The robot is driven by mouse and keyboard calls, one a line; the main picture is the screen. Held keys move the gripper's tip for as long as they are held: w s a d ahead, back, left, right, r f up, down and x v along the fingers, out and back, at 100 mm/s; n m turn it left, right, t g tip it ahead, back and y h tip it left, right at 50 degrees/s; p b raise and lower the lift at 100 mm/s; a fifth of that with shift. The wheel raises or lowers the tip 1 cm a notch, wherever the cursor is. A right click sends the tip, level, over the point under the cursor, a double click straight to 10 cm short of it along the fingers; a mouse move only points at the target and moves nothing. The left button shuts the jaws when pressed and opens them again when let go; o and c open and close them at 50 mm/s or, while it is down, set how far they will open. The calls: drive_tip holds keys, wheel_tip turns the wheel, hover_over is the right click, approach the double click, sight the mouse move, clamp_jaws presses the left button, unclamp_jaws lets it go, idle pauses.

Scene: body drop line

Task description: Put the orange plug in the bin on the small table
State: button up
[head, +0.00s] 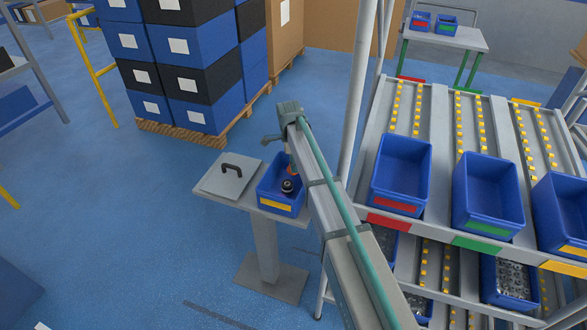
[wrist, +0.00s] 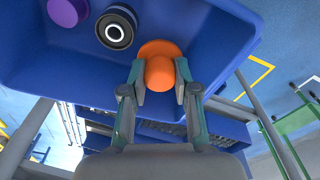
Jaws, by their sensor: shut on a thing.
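The orange plug (wrist: 159,62) has a wide round flange and a narrower stem. My gripper (wrist: 159,80) is shut on the stem, one finger on each side. The plug is over the inside of the blue bin (wrist: 225,40); I cannot tell whether it touches the bin's floor. In the head view the bin (head: 277,207), with a yellow label, stands on the small grey table (head: 215,190). My arm hides most of my gripper and part of the bin there. A black round part (wrist: 116,30) with a pale ring and a purple part (wrist: 67,10) lie in the bin.
A grey lid or plate with a black handle (head: 231,169) lies left of the bin. A rack with blue bins (head: 401,172) stands at right, its grey post (head: 355,110) close to my arm. Stacked blue and black crates (head: 190,85) stand behind.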

drive_tip(key=shift+w+a+f, duration=0.1)
drive_tip(key=shift+w+f, duration=0.2)
drive_tip(key=shift+w, duration=0.05)
wheel_tip(320, 180, down, 3)
drive_tip(key=shift+r+p, duration=0.15)
drive_tip(key=shift+p, duration=0.9)
drive_tip(key=shift+f, duration=0.25)
drive_tip(key=shift+s+f, duration=0.1)
drive_tip(key=shift+f, duration=0.1)
drive_tip(key=o, duration=0.6)
drive_tip(key=shift+o, duration=0.2)
drive_tip(key=r+b, duration=0.1)
drive_tip(key=r, duration=0.3)
drive_tip(key=r+b, duration=0.2)
drive_tip(key=r, duration=0.2)
drive_tip(key=a+r+b, duration=0.1)
drive_tip(key=r, duration=0.3)
drive_tip(key=shift+r, duration=0.2)
